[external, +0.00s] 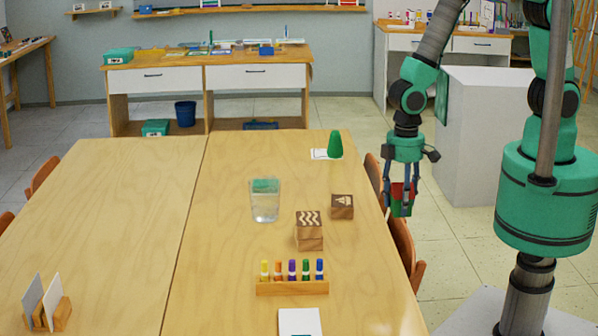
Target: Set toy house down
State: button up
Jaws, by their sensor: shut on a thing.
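The toy house (402,206) is small, with red and green parts showing. My gripper (402,190) points down and is shut on it, with its fingers on either side. In the external view the gripper and house appear just right of the right edge of the wooden table (240,200), near an orange chair. The house hangs from the fingers with nothing visibly under it. How high it is compared with the tabletop is hard to tell. The fingers hide part of the house.
On the table stand a green cone (335,144), a clear water container (264,205), wooden stamp blocks (309,230) and (342,206) another patterned block, a marker rack (292,287) and white paper (300,322). Chairs (403,250) line the right edge. The table's left half is mostly clear.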

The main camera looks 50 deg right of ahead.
jog(key=shift+f, duration=4.45)
jog(key=shift+a, duration=0.1)
jog(key=b, duration=0.2)
send_over(342, 267)
jog(key=shift+a+f, duration=0.15)
jog(key=shift+f, duration=0.6)
jog(key=shift+f, duration=1.75)
jog(key=shift+f, duration=0.1)
jog(key=o, duration=1.2)
